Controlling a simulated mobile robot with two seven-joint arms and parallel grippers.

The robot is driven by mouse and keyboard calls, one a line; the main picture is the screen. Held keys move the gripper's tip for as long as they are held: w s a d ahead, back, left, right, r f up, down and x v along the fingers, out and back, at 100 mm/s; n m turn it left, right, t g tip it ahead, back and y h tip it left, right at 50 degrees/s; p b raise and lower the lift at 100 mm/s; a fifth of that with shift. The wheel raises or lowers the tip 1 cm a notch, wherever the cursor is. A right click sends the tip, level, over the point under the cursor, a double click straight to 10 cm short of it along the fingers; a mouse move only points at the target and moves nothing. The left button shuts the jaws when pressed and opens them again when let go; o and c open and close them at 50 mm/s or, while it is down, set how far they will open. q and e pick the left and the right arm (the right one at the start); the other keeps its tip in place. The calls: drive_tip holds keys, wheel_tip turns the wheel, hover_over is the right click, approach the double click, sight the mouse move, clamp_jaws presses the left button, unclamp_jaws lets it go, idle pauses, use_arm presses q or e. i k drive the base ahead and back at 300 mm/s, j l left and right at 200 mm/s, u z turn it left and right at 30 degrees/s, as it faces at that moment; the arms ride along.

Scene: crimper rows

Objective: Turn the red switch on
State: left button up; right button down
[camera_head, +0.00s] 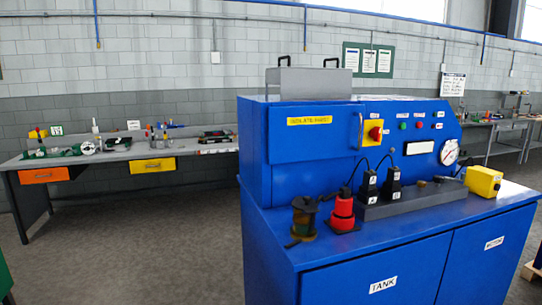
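The red switch (375,133) is a red rotary knob on a yellow plate. It sits on the upright front panel of the blue machine (280,190), right of the cabinet door with the yellow label. The knob's exact angle is too small to tell. Nothing covers the switch. Neither of my grippers is in view.
On the machine's ledge stand a dark filter-like part (304,218), a red cylindrical part (343,212), two black labelled blocks (391,184) and a yellow box (483,181). A pressure gauge (449,152) is at right. A grey workbench (110,153) stands behind left; open floor lies before it.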

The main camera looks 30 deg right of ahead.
sight(375, 133)
drive_tip(key=z, duration=1.4)
drive_tip(key=i+l, duration=0.1)
drive_tip(key=l, duration=0.4)
drive_tip(key=i+l, duration=0.1)
drive_tip(key=l, duration=0.35)
drive_tip(key=i+l, duration=0.1)
drive_tip(key=l, duration=0.4)
drive_tip(key=l+u, duration=0.25)
drive_tip(key=u, duration=0.15)
drive_tip(key=l+u, duration=0.35)
